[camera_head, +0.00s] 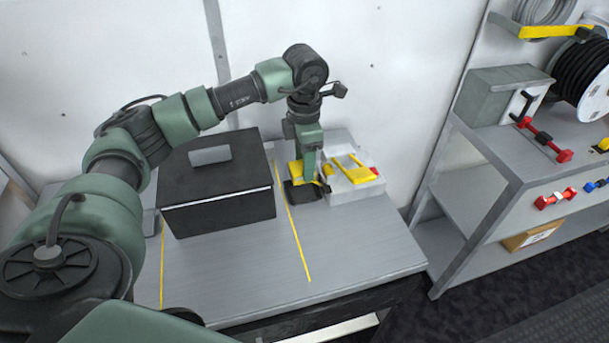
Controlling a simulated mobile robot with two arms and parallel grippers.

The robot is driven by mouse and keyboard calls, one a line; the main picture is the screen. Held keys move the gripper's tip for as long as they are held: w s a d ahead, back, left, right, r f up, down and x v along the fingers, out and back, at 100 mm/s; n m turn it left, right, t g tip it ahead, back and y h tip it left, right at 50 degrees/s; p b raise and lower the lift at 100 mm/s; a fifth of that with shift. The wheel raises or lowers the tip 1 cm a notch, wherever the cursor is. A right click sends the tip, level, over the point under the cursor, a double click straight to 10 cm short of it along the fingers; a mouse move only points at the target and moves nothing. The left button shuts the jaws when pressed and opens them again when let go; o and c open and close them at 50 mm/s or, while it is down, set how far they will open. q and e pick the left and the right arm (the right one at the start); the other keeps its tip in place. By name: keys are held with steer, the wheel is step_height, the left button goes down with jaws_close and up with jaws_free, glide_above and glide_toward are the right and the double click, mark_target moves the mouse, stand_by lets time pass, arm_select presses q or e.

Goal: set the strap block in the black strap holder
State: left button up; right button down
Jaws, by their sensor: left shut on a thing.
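My left gripper (310,178) points down at the back right of the grey table. It is shut on the yellow strap block (296,173), which is partly hidden by the fingers. The block is right at the small black strap holder (303,194). I cannot tell whether the block rests in the holder or is just above it. My right gripper is not in view.
A large black case (218,212) stands left of the holder. A pale grey box with yellow parts (352,190) stands close on the right. The front of the table (350,255) is clear. A shelf unit (500,165) with a black reel is at the right.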

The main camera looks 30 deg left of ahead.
arm_select(q)
step_height(320, 180, down, 6)
steer(key=shift+r+p, duration=0.2)
steer(key=shift+p, duration=0.2)
steer(key=shift+f+b, duration=0.3)
steer(key=shift+f, duration=0.05)
steer(key=o, duration=1.4)
steer(key=shift+o, duration=0.2)
steer(key=shift+r, duration=0.1)
